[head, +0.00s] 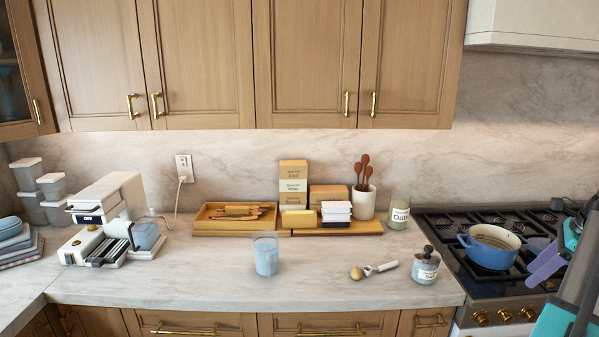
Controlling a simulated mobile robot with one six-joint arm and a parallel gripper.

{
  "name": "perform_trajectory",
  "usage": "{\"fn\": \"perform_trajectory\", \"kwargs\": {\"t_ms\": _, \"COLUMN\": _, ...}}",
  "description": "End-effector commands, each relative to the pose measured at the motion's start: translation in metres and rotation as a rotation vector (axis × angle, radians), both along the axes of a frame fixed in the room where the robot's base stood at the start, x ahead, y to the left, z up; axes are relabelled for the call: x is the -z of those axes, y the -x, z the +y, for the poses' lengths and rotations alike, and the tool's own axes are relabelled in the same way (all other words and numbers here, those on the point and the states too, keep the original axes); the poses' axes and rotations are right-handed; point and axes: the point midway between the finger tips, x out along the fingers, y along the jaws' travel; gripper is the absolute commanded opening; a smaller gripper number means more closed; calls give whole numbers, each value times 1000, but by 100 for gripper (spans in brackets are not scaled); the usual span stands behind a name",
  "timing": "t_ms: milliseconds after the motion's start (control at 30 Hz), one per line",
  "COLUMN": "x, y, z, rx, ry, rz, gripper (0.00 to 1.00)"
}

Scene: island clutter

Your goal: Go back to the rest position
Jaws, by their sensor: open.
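My gripper (545,262) shows at the right edge of the head view, with purple fingers and teal parts. It hangs over the stove, just right of the blue pot (490,247), with its fingers pointing down and left. It is open, and I see nothing held in it. Part of my dark arm runs up the right edge, and most of the arm is out of view. I cannot tell whether the fingers touch the stove or the pot's side.
A black gas stove (455,231) is under my gripper. Wooden cabinets (310,60) hang above. The front left counter is clear.

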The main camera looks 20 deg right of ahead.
Motion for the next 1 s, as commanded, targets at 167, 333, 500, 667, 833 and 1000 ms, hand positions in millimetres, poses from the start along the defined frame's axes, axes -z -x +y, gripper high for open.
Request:
{"fn": "perform_trajectory", "kwargs": {"t_ms": 167, "x": 1, "y": -9, "z": 5, "rx": -14, "ry": 0, "rz": 0, "gripper": 47}}
{"fn": "perform_trajectory", "kwargs": {"t_ms": 333, "x": 7, "y": -24, "z": 13, "rx": -39, "ry": -5, "rz": 2, "gripper": 47}}
{"fn": "perform_trajectory", "kwargs": {"t_ms": 500, "x": 20, "y": -44, "z": 25, "rx": -73, "ry": -19, "rz": 8, "gripper": 47}}
{"fn": "perform_trajectory", "kwargs": {"t_ms": 667, "x": 41, "y": -68, "z": 41, "rx": -116, "ry": -43, "rz": 18, "gripper": 47}}
{"fn": "perform_trajectory", "kwargs": {"t_ms": 833, "x": 78, "y": -105, "z": 71, "rx": -182, "ry": -84, "rz": 39, "gripper": 47}}
{"fn": "perform_trajectory", "kwargs": {"t_ms": 1000, "x": 133, "y": -145, "z": 120, "rx": -272, "ry": -144, "rz": 77, "gripper": 47}}
